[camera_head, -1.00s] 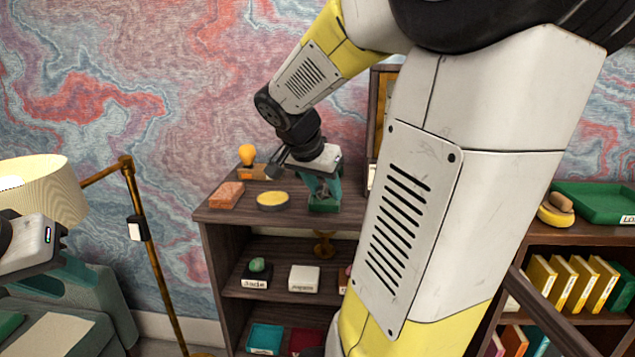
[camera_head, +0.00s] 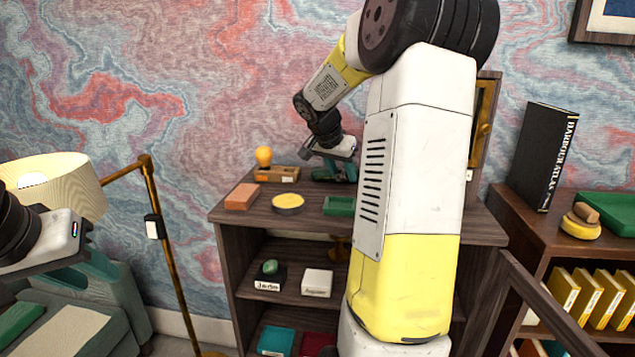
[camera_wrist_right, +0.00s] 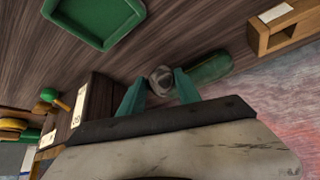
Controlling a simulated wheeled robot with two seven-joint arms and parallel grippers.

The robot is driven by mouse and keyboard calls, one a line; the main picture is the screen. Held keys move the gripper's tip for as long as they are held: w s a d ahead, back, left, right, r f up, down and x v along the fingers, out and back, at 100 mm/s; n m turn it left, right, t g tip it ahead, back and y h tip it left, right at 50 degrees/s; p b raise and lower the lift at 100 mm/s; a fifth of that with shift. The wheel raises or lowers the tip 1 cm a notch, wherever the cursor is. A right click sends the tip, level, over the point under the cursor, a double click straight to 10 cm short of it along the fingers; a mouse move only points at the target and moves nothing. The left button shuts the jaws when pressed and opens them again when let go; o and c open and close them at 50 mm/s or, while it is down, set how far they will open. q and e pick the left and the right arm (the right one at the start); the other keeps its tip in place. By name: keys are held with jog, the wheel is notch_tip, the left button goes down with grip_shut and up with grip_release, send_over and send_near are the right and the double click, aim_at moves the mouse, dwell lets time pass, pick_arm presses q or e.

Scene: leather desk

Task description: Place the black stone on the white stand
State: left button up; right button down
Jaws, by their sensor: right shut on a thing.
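My right gripper (camera_head: 336,172) is above the back of the dark wooden shelf top, beyond the green tray. In the right wrist view my right gripper (camera_wrist_right: 160,90) has its teal fingers shut on a small, mottled, dark grey lump, which I take to be the black stone (camera_wrist_right: 160,79). The stone cannot be made out in the head view. The white stand (camera_head: 317,282), a low block with a label, sits bare on the middle shelf. My left gripper (camera_head: 85,265) is at the far left, away from the shelf; its jaw opening is unclear.
The shelf top holds an orange brick (camera_head: 242,197), a yellow disc (camera_head: 288,202), an empty green tray (camera_head: 338,207) and a bulb (camera_head: 264,156). A green stone (camera_head: 270,267) on a black stand is left of the white stand. A dark green rounded thing (camera_wrist_right: 211,67) lies beside my right fingers.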

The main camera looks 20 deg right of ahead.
aim_at(340, 177)
jog(key=shift+f, duration=1.4)
jog(key=shift+f, duration=0.1)
jog(key=c, duration=0.9)
grip_release()
jog(key=shift+o, duration=0.2)
